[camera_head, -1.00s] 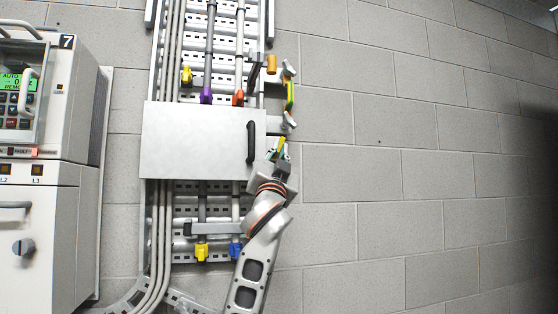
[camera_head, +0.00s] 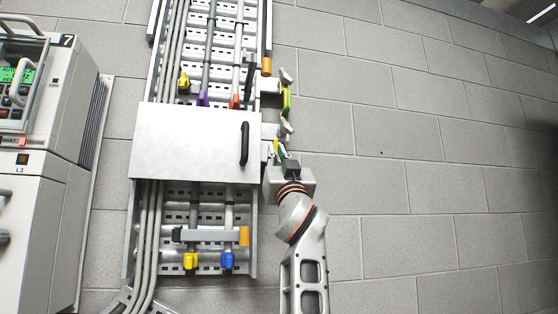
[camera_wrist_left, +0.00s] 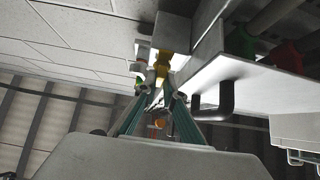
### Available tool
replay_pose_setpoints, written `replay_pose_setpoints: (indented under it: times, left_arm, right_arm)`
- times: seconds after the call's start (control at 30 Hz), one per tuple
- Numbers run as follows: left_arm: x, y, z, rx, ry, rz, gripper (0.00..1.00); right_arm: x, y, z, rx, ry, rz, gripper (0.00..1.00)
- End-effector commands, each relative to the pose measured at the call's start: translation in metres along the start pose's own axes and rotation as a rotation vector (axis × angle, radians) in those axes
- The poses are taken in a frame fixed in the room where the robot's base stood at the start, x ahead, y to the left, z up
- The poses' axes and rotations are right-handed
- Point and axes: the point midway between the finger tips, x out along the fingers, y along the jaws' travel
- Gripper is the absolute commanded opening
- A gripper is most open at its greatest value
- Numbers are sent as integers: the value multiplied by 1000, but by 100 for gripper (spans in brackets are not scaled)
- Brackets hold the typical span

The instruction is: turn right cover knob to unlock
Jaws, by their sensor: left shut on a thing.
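The cover is a plain pale grey panel (camera_head: 185,142) across the vertical cable tray, with a black bar handle (camera_head: 245,144) near its right edge. My left gripper (camera_head: 275,154) is just right of that edge, below and right of the handle. In the left wrist view its teal fingers (camera_wrist_left: 160,100) converge beside the cover's edge, shut on a small part that appears to be the right cover knob. The fingers hide most of this part, so its turn angle cannot be told. The handle also shows there (camera_wrist_left: 215,101). My right gripper is not in view.
A green-yellow strap (camera_head: 286,100) hangs between pale fittings right of the tray, just above my gripper. A grey bar with an orange end (camera_head: 244,236) crosses the tray below the cover. A machine cabinet (camera_head: 40,110) stands at the left. The block wall at right is clear.

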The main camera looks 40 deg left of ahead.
Motion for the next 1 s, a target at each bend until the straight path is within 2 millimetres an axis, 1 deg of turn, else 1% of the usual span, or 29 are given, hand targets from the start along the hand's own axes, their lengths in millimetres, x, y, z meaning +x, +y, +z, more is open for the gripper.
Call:
replay_pose_setpoints:
  times: [0.03, 0.4, 0.43, 0.47, 0.5, 0.83, 0.93, 1.0]
  left_arm:
    - [-1, 2, 3, -4, -3, 2, 0]
    - [0, 1, 0, -8, -1, -1, 0]
    - [0, 1, 0, -7, -1, -1, 14]
    - [0, 1, 0, -7, -1, -1, 22]
    - [0, 0, 0, -7, -1, -1, 26]
    - [1, 0, -1, -6, 0, -3, 26]
    - [6, 0, -6, -6, 1, -3, 26]
    - [12, -1, -13, -7, 2, -4, 26]
  right_arm:
    - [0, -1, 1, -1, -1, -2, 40]
    - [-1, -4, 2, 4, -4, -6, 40]
    - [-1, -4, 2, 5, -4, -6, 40]
    - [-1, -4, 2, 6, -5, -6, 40]
    - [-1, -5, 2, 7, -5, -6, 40]
    - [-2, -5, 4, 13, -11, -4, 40]
    - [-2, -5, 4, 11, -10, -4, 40]
    - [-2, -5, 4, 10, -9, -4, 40]
